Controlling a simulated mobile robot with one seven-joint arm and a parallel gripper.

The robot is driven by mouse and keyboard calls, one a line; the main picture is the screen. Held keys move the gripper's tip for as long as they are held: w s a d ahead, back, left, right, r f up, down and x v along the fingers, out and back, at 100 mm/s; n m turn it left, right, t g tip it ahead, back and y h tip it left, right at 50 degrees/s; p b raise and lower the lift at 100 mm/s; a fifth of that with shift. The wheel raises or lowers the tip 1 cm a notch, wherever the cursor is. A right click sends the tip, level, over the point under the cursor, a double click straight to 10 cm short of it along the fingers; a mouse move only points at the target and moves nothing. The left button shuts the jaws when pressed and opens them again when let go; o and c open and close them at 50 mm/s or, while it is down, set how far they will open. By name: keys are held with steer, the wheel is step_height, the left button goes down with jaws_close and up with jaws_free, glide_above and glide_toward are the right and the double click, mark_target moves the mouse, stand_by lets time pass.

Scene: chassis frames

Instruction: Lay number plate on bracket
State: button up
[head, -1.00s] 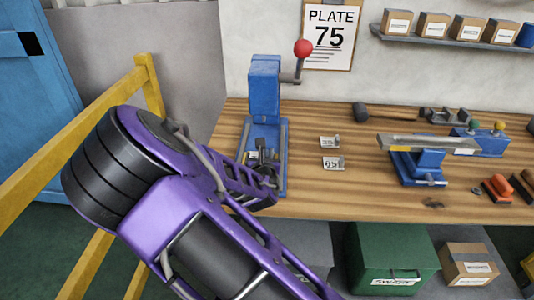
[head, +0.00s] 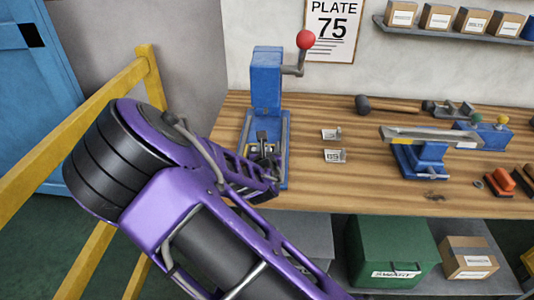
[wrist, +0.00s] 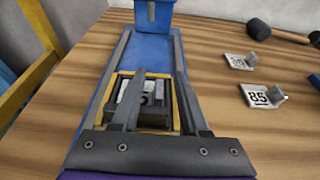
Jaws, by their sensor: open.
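The blue press (head: 266,80) stands at the left of the bench. My gripper (head: 264,160) is low over the press's blue bed; in the wrist view its open grey fingers (wrist: 160,76) point towards the press column. A pale number plate (wrist: 148,93), its visible digit like a 5, lies in a yellow-edged recess (wrist: 159,76) on the bed, between and partly behind the fingers. I cannot tell whether a finger touches it. The bracket under it is not clearly distinguishable. Two other small plates lie to the right: one reads about 85 (wrist: 262,96); the farther one (wrist: 238,62) is hard to read.
A mallet (head: 364,104) and a blue stand with a grey bar (head: 420,160) are farther right. A yellow rail (head: 70,125) is at the left.

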steer(key=p+v, duration=0.1)
steer(key=v, duration=1.1)
steer(key=shift+r+p, duration=0.3)
steer(key=shift+p, duration=0.05)
